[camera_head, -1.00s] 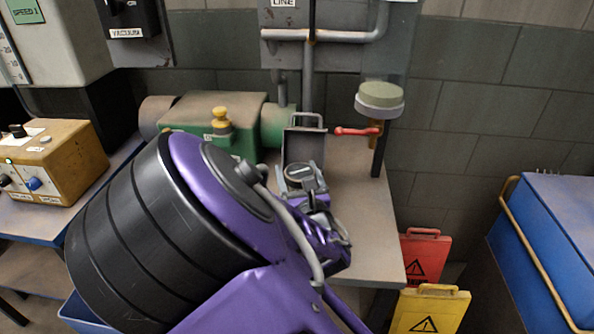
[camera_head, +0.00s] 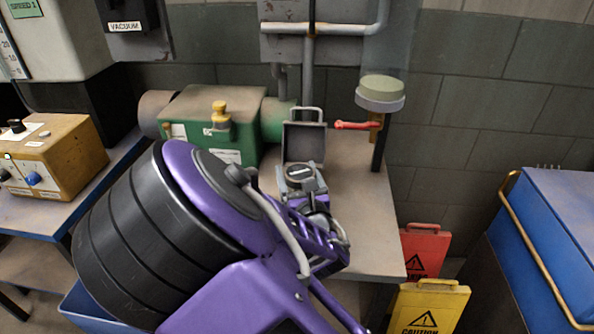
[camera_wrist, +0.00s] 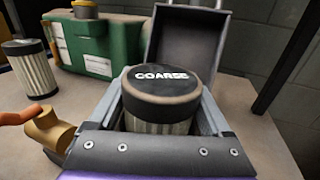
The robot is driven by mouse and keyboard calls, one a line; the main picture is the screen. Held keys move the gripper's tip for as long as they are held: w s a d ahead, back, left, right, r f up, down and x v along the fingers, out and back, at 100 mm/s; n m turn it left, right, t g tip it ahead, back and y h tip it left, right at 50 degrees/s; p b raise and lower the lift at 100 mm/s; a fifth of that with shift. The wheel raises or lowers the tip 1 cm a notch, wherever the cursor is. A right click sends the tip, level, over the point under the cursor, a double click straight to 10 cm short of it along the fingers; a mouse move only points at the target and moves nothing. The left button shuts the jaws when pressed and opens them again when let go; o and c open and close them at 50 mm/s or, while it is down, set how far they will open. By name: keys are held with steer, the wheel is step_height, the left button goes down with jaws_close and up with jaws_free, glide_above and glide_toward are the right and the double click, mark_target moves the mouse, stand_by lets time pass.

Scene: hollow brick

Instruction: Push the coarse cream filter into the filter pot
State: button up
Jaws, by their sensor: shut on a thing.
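The coarse cream filter (camera_wrist: 161,127) has a black cap marked COARSE and a pale pleated body; its cap also shows in the head view (camera_head: 300,173). My gripper (camera_wrist: 160,105) is shut on it, with grey parts at its left and right sides. The filter looks upright, directly in front of the raised grey lid (camera_wrist: 184,45) of the filter pot, which also shows in the head view (camera_head: 303,144). The pot's body is largely hidden by my gripper and the filter, so I cannot tell how deep the filter sits.
Another pleated filter (camera_wrist: 30,72) stands on the bench at left in the wrist view. A green pump housing (camera_head: 235,125) is behind and left. A red-handled valve (camera_head: 357,125) is to the right. The bench top (camera_head: 365,225) is clear at right.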

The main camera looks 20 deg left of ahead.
steer(key=shift+f, duration=0.7)
steer(key=o, duration=1.4)
steer(key=shift+d, duration=0.1)
